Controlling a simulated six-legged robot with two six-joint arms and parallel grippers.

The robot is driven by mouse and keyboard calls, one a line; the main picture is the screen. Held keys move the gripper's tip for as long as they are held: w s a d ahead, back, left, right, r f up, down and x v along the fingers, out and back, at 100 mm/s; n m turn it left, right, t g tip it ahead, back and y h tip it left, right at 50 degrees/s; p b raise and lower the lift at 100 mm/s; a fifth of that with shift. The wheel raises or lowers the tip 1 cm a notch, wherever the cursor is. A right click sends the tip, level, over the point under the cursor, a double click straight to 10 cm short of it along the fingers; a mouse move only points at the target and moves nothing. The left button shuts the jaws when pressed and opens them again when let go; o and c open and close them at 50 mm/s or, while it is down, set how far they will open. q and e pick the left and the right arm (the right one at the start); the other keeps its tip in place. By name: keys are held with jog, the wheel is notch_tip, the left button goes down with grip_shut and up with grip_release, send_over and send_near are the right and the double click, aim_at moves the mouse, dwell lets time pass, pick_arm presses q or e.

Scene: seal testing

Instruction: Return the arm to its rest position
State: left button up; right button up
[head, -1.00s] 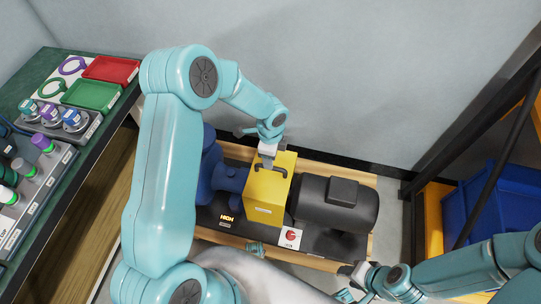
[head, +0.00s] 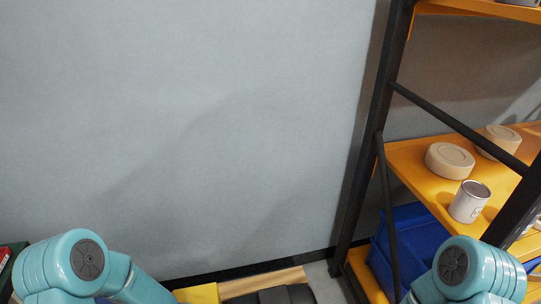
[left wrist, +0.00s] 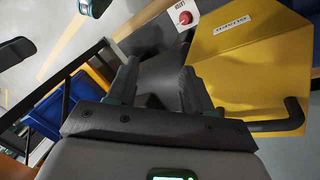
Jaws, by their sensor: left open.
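My left gripper (left wrist: 160,82) shows in the left wrist view with its two dark fingers apart and nothing between them. The yellow box (left wrist: 250,60) with a black handle (left wrist: 285,122) is close by at the right of that view, and the handle is outside the fingers. In the head view only the top of the yellow box (head: 197,293) shows at the bottom edge. My left arm's elbow is at the bottom left there and my right arm's at the bottom right. Both grippers are out of the head view.
An orange shelf rack (head: 400,155) with round tan parts (head: 450,160) and a metal can (head: 469,201) stands at the right. A blue bin (head: 415,235) sits low in it. A red button (left wrist: 186,17) is beside the yellow box. The grey wall ahead is bare.

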pick_arm(q)
jog(key=s+d+n+p, duration=0.1)
jog(key=s+d+n, duration=0.1)
jog(key=s+n, duration=0.65)
notch_tip(320, 180, up, 16)
jog(key=p, duration=1.5)
jog(key=shift+a+f+m, duration=0.25)
jog(key=shift+m, duration=0.1)
